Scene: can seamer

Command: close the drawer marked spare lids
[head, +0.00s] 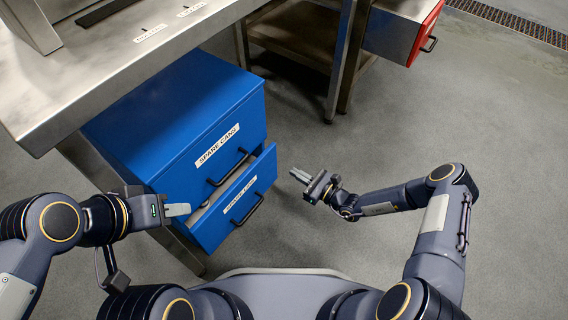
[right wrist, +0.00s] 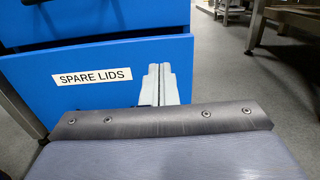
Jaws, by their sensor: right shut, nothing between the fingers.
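The blue drawer marked spare lids (head: 212,227) is the lower one of a blue cabinet under the bench, and it stands pulled out partway. Its dark handle (head: 249,210) is on the front. In the right wrist view its front shows the label SPARE LIDS (right wrist: 92,77). My right gripper (head: 299,175) is shut and empty, to the right of the drawer front and apart from it in the head view; its fingers (right wrist: 162,84) stand before the drawer front in the wrist view. My left gripper (head: 180,210) is by the drawer's left end; its jaw gap is not clear.
The upper drawer marked spare cans (head: 217,146) looks shut, with its handle (head: 229,169) on the front. A steel bench (head: 150,60) overhangs the cabinet. A red-fronted drawer unit (head: 426,35) is at the upper right. Grey floor (head: 310,130) lies open right of the cabinet.

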